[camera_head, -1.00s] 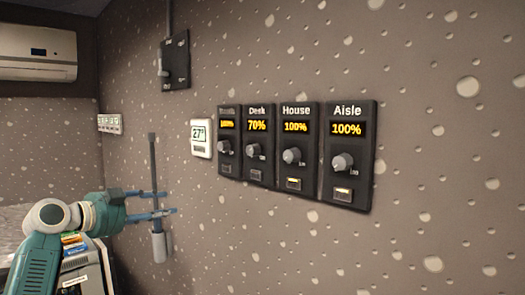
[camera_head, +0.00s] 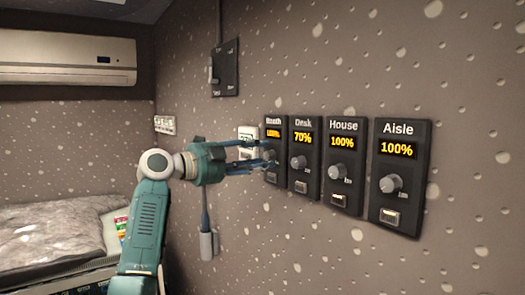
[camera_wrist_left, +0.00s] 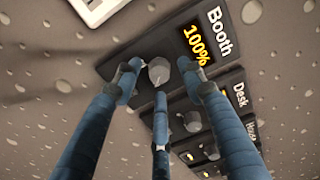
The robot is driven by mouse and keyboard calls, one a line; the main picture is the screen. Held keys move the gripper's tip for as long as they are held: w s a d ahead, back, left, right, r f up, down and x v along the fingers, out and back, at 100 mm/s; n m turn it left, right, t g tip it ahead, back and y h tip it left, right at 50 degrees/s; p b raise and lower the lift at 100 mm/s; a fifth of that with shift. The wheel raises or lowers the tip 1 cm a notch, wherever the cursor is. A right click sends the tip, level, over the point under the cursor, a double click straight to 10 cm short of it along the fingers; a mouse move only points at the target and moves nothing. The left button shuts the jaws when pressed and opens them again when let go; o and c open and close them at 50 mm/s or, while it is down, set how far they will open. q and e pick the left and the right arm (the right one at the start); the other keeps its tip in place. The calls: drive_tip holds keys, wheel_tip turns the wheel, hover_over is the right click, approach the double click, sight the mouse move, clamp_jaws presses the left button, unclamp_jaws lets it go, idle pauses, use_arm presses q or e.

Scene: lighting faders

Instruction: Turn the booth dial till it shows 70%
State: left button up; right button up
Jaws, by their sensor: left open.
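The booth panel (camera_head: 274,122) is the leftmost of a row of black dial panels on the wall. Its display (camera_wrist_left: 197,43) reads 100% in the left wrist view. The booth dial (camera_wrist_left: 159,71) is a grey round knob below that display; in the head view my fingers partly cover it. My left gripper (camera_head: 268,160) is open at the booth panel. In the left wrist view its blue fingers (camera_wrist_left: 159,88) spread around the dial, with visible gaps between the side fingertips and the knob. Whether the lower finger touches it, I cannot tell. My right gripper is not in view.
Right of booth are the desk panel (camera_head: 303,135) at 70%, the house panel (camera_head: 343,185) at 100% and the aisle panel (camera_head: 408,215) at 100%. A white thermostat (camera_head: 247,132) sits just left of booth. A dark switch box (camera_head: 225,68) is above left.

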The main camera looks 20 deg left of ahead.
use_arm(q)
drive_tip(key=shift+w+d, duration=0.2)
drive_tip(key=shift+w, duration=0.2)
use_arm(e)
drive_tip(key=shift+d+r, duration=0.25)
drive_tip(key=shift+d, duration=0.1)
use_arm(q)
clamp_jaws()
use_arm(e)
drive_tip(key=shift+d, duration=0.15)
